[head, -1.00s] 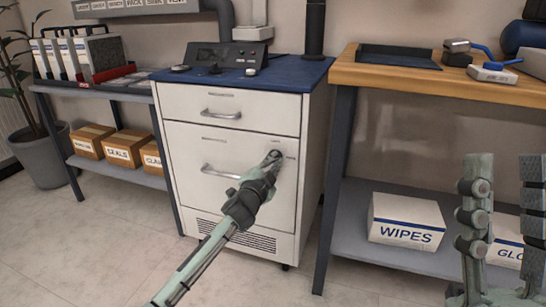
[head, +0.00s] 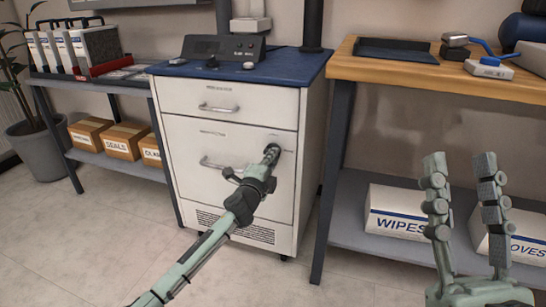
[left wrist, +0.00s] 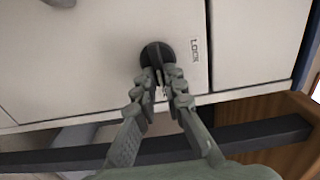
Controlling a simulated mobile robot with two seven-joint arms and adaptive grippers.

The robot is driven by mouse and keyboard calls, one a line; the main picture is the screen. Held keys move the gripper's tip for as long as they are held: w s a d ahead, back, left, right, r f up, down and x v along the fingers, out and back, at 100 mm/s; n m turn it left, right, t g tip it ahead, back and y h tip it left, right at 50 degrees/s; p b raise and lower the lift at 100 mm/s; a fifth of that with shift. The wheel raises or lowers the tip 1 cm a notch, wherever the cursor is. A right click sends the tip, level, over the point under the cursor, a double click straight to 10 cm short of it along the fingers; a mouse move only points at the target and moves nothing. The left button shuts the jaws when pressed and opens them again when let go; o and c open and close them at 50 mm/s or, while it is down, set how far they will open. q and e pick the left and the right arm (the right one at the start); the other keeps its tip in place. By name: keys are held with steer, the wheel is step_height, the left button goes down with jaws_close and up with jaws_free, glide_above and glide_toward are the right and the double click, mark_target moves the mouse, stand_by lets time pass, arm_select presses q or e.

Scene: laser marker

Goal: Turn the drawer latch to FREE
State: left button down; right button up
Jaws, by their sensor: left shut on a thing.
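The drawer latch, a round black knob with a raised grip, shows in the left wrist view (left wrist: 151,50) on the white cabinet front (left wrist: 90,65). A LOCK label (left wrist: 195,49) is to its right there. My left gripper (left wrist: 163,82) is shut on the latch grip, one finger on each side, hiding part of it. In the head view my left gripper (head: 271,153) is at the upper right of the lower drawer (head: 195,140), covering most of the latch. I cannot tell where the latch points. My right gripper (head: 463,165) is open and empty, away from the cabinet.
A wooden-topped bench (head: 400,80) stands right of the cabinet, with a WIPES box (head: 395,212) on its lower shelf. A shelf with several cardboard boxes (head: 121,140) stands to the left. The drawer handle (head: 220,164) is left of my gripper. The floor in front is clear.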

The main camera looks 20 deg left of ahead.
stand_by(0.5)
arm_select(q)
steer(key=c, duration=1.6)
jaws_free()
steer(key=s, duration=1.2)
steer(key=shift+a, duration=0.2)
